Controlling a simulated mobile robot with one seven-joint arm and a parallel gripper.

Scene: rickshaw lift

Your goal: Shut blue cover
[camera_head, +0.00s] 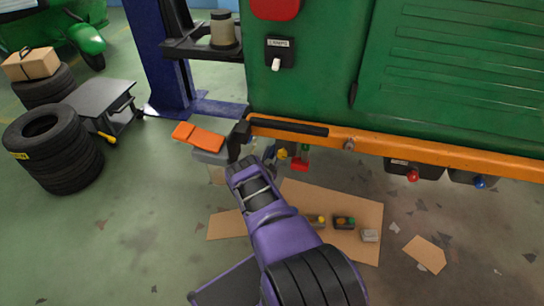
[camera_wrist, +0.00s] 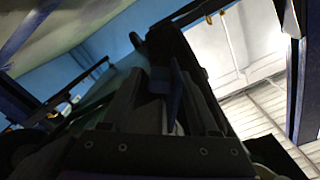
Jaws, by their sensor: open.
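My gripper (camera_head: 239,143) reaches up to the left end of the orange bar on the green vehicle, beside a grey box with an orange lid. In the wrist view, my gripper (camera_wrist: 178,72) points upward with its two dark fingers apart. A narrow dark blue piece (camera_wrist: 175,95) shows between the fingers. I cannot tell if it is the blue cover or if the fingers touch it. No blue cover shows clearly in the head view; my gripper and arm hide part of that area. A blue knob (camera_head: 480,182) sits under the bar at the far right.
The green vehicle (camera_head: 310,75) with its orange bar (camera_head: 440,153) stands close ahead. The grey box's orange lid (camera_head: 198,136) is just left of my gripper. Cardboard (camera_head: 350,208) with small parts lies below. A blue post (camera_head: 160,55) and stacked tires (camera_head: 58,165) stand left.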

